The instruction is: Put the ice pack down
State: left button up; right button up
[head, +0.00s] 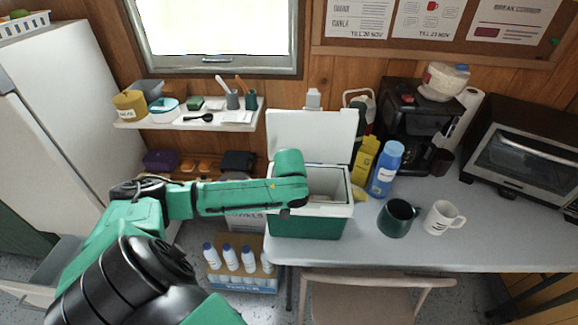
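A cool box (300,227) with a green body and white rim stands open at the left end of the grey table, its white lid (312,135) raised at the back. My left arm reaches in from the left, and its green wrist end is over the left part of the box opening. The fingers of my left gripper are hidden behind the wrist, so what they hold cannot be seen. I cannot make out an ice pack. The part of the box's inside that shows is pale. My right gripper is not in view.
A blue bottle (385,170), a yellow carton (365,158), a dark green mug (397,218) and a white mug (441,217) stand right of the box. A coffee maker (412,115) and toaster oven (525,150) are behind. The table's (500,235) front right is clear. A chair (365,285) stands in front.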

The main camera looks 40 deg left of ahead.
pick_arm(q)
jog(key=shift+a+r, duration=0.1)
jog(key=shift+a, duration=0.05)
jog(key=shift+s+d, duration=0.1)
jog(key=shift+d, duration=0.3)
jog(key=shift+a+f, duration=0.2)
jog(key=shift+f, duration=0.3)
jog(key=o, duration=1.2)
jog(key=shift+d+r, duration=0.1)
jog(key=shift+r, duration=0.4)
jog(key=v, duration=1.2)
jog(key=shift+r+p, duration=0.15)
jog(key=shift+p, duration=0.25)
